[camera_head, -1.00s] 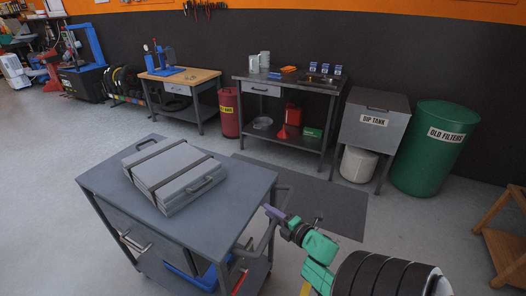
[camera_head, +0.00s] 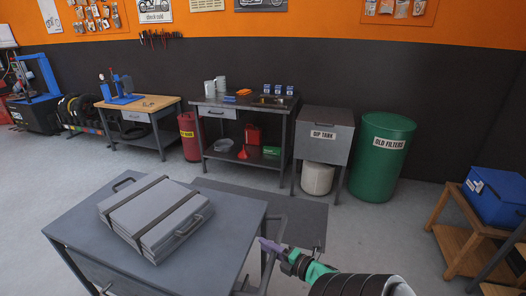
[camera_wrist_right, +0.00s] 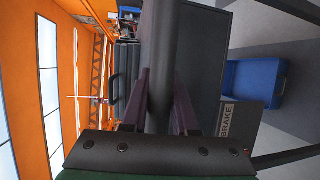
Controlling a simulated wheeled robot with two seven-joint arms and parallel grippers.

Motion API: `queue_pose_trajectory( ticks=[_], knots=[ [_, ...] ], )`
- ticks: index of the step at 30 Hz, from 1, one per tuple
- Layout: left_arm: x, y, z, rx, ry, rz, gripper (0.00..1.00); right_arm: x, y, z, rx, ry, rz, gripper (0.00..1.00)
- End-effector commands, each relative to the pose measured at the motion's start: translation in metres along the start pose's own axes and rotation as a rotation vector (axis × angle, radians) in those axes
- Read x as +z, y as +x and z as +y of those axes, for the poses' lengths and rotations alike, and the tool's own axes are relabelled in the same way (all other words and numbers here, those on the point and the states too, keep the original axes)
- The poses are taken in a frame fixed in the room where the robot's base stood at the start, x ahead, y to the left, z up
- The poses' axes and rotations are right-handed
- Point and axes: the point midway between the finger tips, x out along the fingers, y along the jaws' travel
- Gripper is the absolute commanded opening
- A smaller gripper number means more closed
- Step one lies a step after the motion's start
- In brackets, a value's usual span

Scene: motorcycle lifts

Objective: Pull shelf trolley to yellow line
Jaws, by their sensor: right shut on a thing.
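The grey shelf trolley (camera_head: 80,228) stands at the lower left of the head view, with its lower part cut off by the frame. A strapped grey case (camera_head: 155,215) lies flat on its top. My right gripper (camera_head: 266,246) is at the trolley's right-hand end, by its bar handle (camera_head: 272,262). In the right wrist view my right gripper (camera_wrist_right: 160,105) is shut on the dark bar handle (camera_wrist_right: 160,50), which runs between its fingers. A BRAKE label (camera_wrist_right: 227,122) and a blue bin (camera_wrist_right: 256,86) show beside it. The yellow line and my left gripper are not in view.
A dark floor mat (camera_head: 300,218) lies behind the trolley. Along the wall stand a wooden bench (camera_head: 150,104), a metal bench (camera_head: 240,107), the dip tank (camera_head: 323,135) and a green barrel (camera_head: 381,160). A wooden stand (camera_head: 450,240) with a blue box (camera_head: 497,197) is at right.

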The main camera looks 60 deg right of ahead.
Motion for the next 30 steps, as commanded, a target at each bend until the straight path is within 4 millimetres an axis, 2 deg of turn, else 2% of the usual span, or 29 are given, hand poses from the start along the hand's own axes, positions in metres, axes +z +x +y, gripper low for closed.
queue_pose_trajectory(
  ticks=[11,12,14,24,26,30],
  knots=[
    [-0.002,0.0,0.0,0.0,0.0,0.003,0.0,0.002,-0.004,-0.004,-0.009,0.0,-0.004,0.0],
    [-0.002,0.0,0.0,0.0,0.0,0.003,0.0,0.002,-0.004,-0.004,-0.009,0.0,-0.005,0.35],
    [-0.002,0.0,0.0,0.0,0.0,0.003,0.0,0.002,-0.004,-0.004,-0.008,0.0,-0.004,0.57],
    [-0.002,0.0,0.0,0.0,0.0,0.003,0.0,0.001,-0.004,-0.002,-0.004,0.0,-0.002,0.57],
    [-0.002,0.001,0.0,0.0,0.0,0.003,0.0,0.001,-0.009,-0.003,-0.005,0.001,-0.003,0.57],
    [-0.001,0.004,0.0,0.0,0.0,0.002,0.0,0.001,-0.032,-0.004,-0.006,0.001,-0.003,0.57]
  ],
)
